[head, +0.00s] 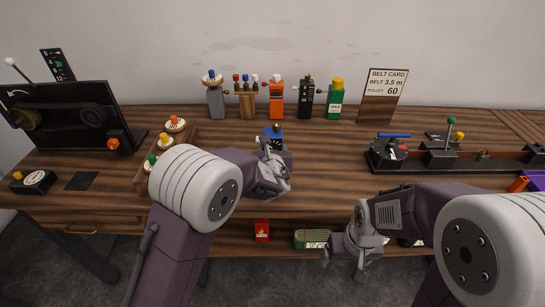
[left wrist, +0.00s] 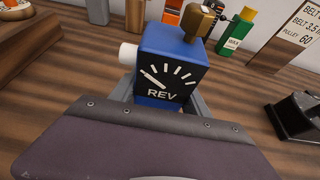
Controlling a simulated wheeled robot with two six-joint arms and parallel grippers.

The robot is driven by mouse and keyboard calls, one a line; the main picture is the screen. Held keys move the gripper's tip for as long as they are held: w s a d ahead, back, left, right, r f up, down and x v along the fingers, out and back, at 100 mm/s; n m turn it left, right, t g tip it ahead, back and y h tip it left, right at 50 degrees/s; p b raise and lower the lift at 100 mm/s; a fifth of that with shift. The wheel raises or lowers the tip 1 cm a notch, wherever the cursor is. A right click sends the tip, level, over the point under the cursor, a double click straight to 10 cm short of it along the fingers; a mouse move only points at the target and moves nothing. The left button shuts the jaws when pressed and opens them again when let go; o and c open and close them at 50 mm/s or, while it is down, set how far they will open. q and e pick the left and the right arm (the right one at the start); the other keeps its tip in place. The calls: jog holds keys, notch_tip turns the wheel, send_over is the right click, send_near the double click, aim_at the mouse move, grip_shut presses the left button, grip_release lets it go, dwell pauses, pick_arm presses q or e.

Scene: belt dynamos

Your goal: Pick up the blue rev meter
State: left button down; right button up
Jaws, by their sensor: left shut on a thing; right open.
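The blue rev meter (head: 277,134) is at the middle of the bench in the head view, largely hidden behind my left gripper (head: 275,165). In the left wrist view the rev meter (left wrist: 170,65) shows its dark dial face marked REV, a white knob on its left side and a brown fitting on top. My left gripper is shut on it; the fingers show only in part at its sides. Whether it touches the bench is hard to tell. My right gripper (head: 352,255) is open and empty, low in front of the bench's front edge.
Behind stand a grey device (head: 216,102), an orange box (head: 277,99), a black device (head: 306,99), a green bottle (head: 335,98) and the belt card (head: 382,96). A wooden tray (head: 145,178) is at left, a dark rig (head: 455,160) at right. Bench between is clear.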

pick_arm(q)
jog(key=s+d+r+p, duration=0.2)
jog(key=s+d+r, duration=0.4)
jog(key=d, duration=0.4)
jog(key=shift+r, duration=0.65)
jog(key=w+a+f+b, duration=0.1)
jog(key=a+f+b, duration=0.2)
jog(key=b, duration=0.1)
jog(key=w+a+f+b, duration=0.2)
jog(key=a+f+b, duration=0.1)
jog(key=b, duration=0.2)
jog(key=w+a+f+b, duration=0.2)
jog(key=a+f+b, duration=0.1)
jog(key=b, duration=0.1)
jog(key=shift+w+a+f, duration=0.25)
jog(key=shift+f, duration=0.05)
jog(key=shift+w+a+f+b, duration=0.1)
jog(key=shift+w+a+b, duration=0.1)
jog(key=shift+b, duration=0.25)
jog(key=shift+a, duration=0.1)
jog(key=shift+f+b, duration=0.4)
jog(key=shift+b, duration=0.05)
jog(key=shift+s+f+b, duration=0.1)
jog(key=shift+f+b, duration=0.2)
